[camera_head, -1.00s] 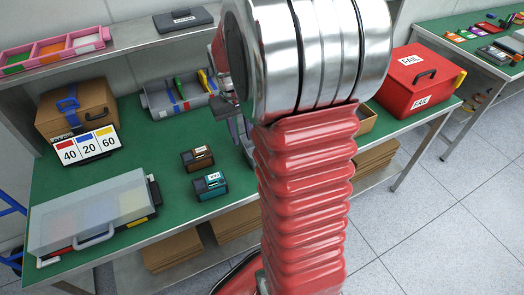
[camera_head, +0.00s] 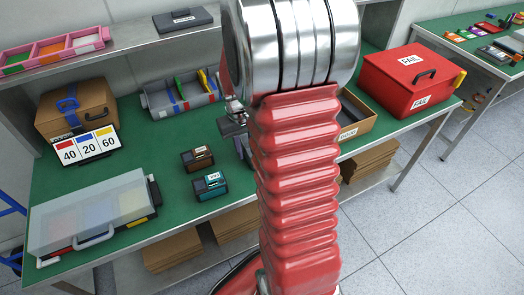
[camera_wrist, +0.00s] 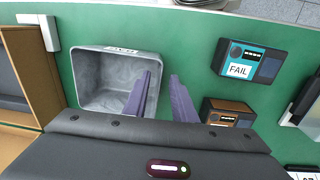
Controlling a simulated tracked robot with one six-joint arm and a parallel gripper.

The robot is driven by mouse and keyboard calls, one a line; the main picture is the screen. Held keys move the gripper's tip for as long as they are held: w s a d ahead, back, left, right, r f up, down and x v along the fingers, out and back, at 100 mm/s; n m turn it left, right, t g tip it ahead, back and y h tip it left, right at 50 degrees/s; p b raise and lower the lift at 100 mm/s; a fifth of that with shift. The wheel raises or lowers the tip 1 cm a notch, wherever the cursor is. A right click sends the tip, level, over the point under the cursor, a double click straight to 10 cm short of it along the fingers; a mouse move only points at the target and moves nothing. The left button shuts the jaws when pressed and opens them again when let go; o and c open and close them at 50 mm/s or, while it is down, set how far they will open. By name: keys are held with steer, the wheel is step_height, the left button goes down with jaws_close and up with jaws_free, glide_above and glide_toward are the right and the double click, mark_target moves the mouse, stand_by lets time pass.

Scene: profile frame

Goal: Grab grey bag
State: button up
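A grey open-topped object that looks like the grey bag (camera_wrist: 88,82) lies on the green bench top in the wrist view. Its inside is crinkled, and a small label sits on its far rim. The right finger is over bare green bench. In the head view my gripper (camera_head: 236,112) is partly hidden by my arm, and I cannot make out the bag there.
A teal device (camera_wrist: 248,62) marked FAIL and a brown device (camera_wrist: 228,112) are right of the fingers. A cardboard box (camera_head: 356,130) and a red FAIL case (camera_head: 412,78) stand to the right. A grey tool tray (camera_head: 165,100) is behind.

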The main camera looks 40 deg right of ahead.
steer(key=shift+f, duration=0.6)
jaws_close()
stand_by(0.3)
